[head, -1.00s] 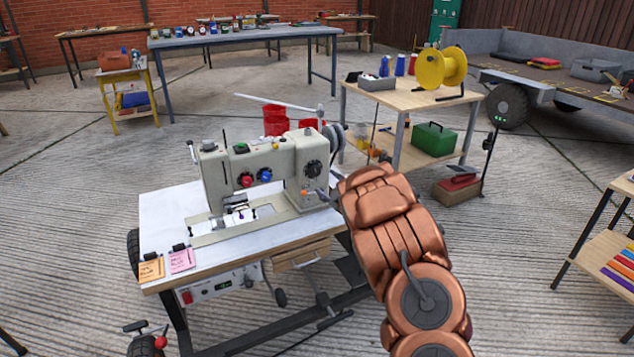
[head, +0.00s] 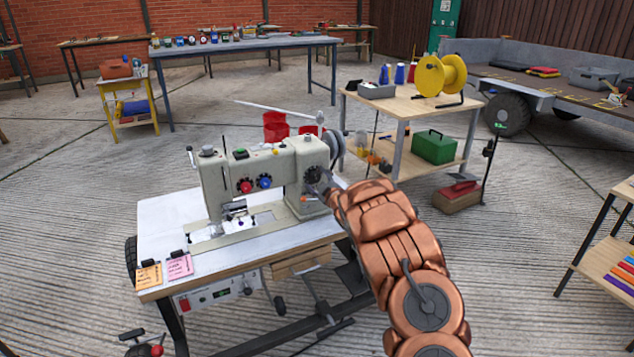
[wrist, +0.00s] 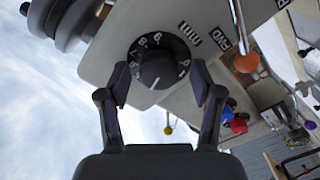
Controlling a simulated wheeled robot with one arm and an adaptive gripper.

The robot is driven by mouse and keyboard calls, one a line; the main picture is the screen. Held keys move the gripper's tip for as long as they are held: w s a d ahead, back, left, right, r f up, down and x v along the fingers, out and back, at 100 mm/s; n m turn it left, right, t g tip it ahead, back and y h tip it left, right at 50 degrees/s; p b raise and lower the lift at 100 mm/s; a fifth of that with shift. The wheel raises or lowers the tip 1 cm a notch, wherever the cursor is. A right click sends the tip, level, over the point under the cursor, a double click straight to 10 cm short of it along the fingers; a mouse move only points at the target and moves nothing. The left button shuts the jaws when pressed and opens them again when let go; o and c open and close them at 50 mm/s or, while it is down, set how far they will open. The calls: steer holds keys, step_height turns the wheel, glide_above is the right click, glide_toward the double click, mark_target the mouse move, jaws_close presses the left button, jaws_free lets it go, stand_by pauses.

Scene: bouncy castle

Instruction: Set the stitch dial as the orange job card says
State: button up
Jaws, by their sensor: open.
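The stitch dial (wrist: 157,66) is a black knob with white numerals around it and a white line on its face, on the cream sewing machine (wrist: 200,60). In the head view the dial (head: 313,175) is at the right end of the machine. My gripper (wrist: 158,80) is open, with one finger on each side of the dial; I cannot tell whether they touch it. In the head view my gripper (head: 324,188) is beside the dial and partly overlaps it. The orange job card (head: 149,276) is clipped at the table's front left corner; its writing is too small to read.
A pink card (head: 180,266) lies beside the orange one. An orange-tipped lever (wrist: 246,62) sticks out near the dial. The machine stands on a white-topped table (head: 165,220). A shelf unit with a yellow reel (head: 440,75) stands behind right. The floor around is mostly clear.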

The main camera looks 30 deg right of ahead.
steer(key=shift+w, duration=0.1)
steer(key=shift+c, duration=0.2)
steer(key=c, duration=1.1)
steer(key=shift+r+p, duration=0.15)
steer(key=shift+p, duration=0.4)
steer(key=m+p, duration=0.2)
steer(key=p, duration=0.1)
steer(key=shift+r, duration=0.15)
steer(key=m+p, duration=0.2)
steer(key=p, duration=0.1)
steer(key=shift+f+m+p, duration=0.25)
steer(key=shift+m+p, duration=0.65)
